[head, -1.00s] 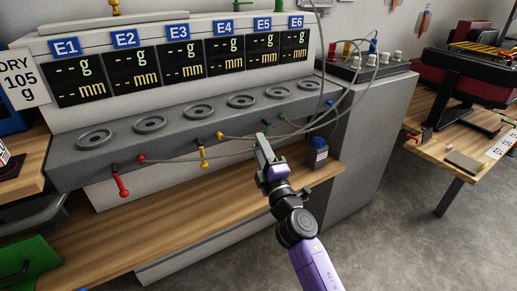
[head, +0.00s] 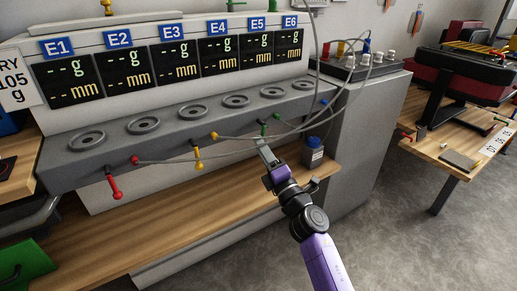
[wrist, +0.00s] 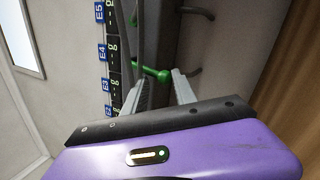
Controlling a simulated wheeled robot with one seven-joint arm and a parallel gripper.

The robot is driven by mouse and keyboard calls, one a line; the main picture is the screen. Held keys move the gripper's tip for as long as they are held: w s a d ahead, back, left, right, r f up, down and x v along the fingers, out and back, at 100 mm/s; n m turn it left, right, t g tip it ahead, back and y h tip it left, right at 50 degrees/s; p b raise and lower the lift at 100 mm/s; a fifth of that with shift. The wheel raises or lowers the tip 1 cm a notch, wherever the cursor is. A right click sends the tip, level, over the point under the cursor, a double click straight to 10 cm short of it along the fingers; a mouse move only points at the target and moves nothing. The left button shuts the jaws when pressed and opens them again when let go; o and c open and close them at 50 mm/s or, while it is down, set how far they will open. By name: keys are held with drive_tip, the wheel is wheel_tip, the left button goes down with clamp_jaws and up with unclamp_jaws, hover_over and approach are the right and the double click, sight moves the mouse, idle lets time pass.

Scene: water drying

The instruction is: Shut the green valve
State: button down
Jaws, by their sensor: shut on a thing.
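The green valve (head: 263,128) is on the front of the grey bench ledge, below the row of round plates. In the wrist view its green handle (wrist: 150,72) runs sideways and ends in a rounded knob between my fingers. My gripper (head: 262,146) reaches up to it from below, and its two fingertips (wrist: 163,84) are shut on the handle. In the head view the fingers partly hide the handle.
A yellow valve (head: 198,160) and a red valve (head: 114,188) hang from the same ledge to the left. Hoses (head: 300,127) loop close above my gripper. A blue-capped bottle (head: 313,153) stands just to the right. The wooden shelf (head: 190,213) below is largely clear.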

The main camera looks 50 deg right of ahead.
drive_tip(key=shift+s+d+r+n+y, duration=0.1)
drive_tip(key=shift+s+d+n+y, duration=0.15)
drive_tip(key=shift+d+n, duration=0.3)
drive_tip(key=shift+s+d+r+n+y, duration=0.1)
drive_tip(key=shift+s+d+n+y, duration=0.1)
drive_tip(key=shift+d+n, duration=0.35)
drive_tip(key=shift+r+n, duration=0.1)
drive_tip(key=shift+n, duration=0.2)
drive_tip(key=c, duration=0.9)
unclamp_jaws()
drive_tip(key=shift+a+t, duration=0.1)
drive_tip(key=shift+t, duration=0.2)
drive_tip(key=shift+w+a, duration=0.1)
drive_tip(key=v, duration=0.8)
